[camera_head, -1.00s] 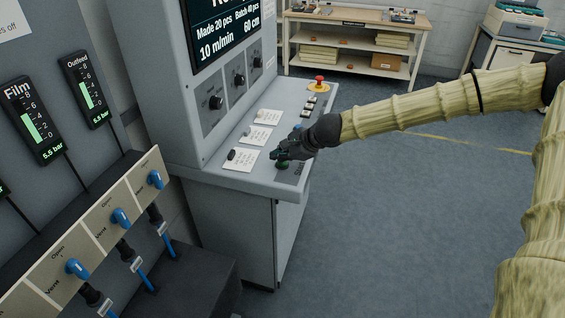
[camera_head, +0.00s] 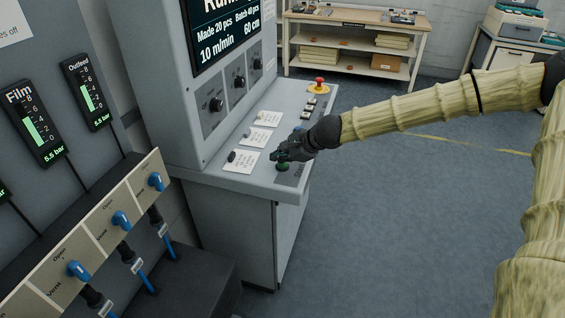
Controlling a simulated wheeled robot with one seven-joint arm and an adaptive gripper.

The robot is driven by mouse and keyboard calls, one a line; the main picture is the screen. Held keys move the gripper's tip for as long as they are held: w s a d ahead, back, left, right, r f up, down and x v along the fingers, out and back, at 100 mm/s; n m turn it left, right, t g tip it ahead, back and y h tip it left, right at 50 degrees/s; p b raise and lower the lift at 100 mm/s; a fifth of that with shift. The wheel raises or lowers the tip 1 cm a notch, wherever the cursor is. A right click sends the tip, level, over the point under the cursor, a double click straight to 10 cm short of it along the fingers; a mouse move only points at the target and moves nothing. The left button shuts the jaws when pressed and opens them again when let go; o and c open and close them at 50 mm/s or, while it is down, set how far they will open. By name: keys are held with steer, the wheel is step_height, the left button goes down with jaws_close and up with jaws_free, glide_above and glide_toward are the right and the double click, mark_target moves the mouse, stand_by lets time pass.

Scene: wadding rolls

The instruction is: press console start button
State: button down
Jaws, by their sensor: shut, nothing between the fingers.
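The console (camera_head: 184,178) stands left of centre with a sloping grey desk. The green start button (camera_head: 283,167) sits near the desk's front corner, beside a dark label plate. My gripper (camera_head: 278,156) is shut and empty, with its fingertips right over or against the button. The fingers hide part of the button, so I cannot tell whether it is pressed in. The console screen (camera_head: 222,38) shows a large top line, cut by the picture edge, that seems to begin "Runn", above "Made 20 pcs" and "10 m/min".
A red emergency stop (camera_head: 319,82) on a yellow base and several small switches line the desk's right side. White cards (camera_head: 242,161) lie left of my gripper. Blue valves (camera_head: 121,220) are at the lower left. The floor at right is clear.

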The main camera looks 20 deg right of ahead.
mark_target(281, 165)
steer(key=shift+r+p, duration=0.35)
steer(key=shift+r, duration=0.2)
step_height(281, 165, up, 5)
steer(key=p, duration=0.5)
steer(key=shift+f, duration=0.1)
stand_by(0.8)
